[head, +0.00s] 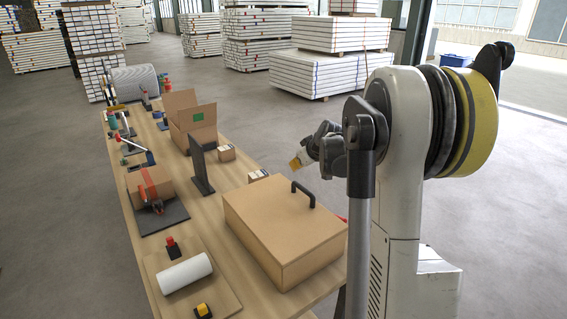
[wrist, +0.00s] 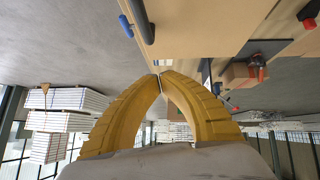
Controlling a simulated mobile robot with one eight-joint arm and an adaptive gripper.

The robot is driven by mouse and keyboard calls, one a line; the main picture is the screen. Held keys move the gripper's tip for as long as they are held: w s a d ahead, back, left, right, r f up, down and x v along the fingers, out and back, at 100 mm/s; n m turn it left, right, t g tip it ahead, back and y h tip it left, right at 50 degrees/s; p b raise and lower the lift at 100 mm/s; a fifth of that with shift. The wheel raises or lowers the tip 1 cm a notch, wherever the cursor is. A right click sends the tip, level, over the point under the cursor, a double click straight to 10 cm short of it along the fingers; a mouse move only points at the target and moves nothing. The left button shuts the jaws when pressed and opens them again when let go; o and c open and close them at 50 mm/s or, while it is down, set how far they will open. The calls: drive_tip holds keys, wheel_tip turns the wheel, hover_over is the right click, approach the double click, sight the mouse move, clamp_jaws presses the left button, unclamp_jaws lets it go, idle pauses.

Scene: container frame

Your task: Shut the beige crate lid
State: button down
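The beige crate (head: 268,262) stands at the near right end of the wooden table. Its flat beige lid (head: 275,215) lies over the top and looks level; I cannot tell whether a small gap remains. A dark handle (head: 303,193) stands near the lid's far edge. In the wrist view, which looks upside down, the lid (wrist: 205,25) and handle (wrist: 141,22) show at the top. My gripper (head: 297,162) is beyond the crate and apart from the handle. Its yellow fingers (wrist: 158,76) meet at the tips with nothing between them.
A black upright panel (head: 199,171), small boxes (head: 226,153) and an open carton (head: 190,118) stand behind the crate. A board with a white roll (head: 184,273) lies to its left. Several tools fill the table's left side.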

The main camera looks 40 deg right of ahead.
drive_tip(key=d+f+y+b, duration=0.1)
drive_tip(key=f, duration=0.1)
drive_tip(key=d+f+m+y+b, duration=0.1)
drive_tip(key=d+f, duration=0.1)
drive_tip(key=f, duration=0.1)
drive_tip(key=d+f+y+b, duration=0.1)
drive_tip(key=f, duration=0.1)
drive_tip(key=shift+d+f+m, duration=0.15)
drive_tip(key=shift+f+m, duration=0.15)
drive_tip(key=shift+f, duration=0.05)
drive_tip(key=shift+d+f+b, duration=0.2)
drive_tip(key=shift+f+b, duration=0.1)
drive_tip(key=shift+f, duration=0.25)
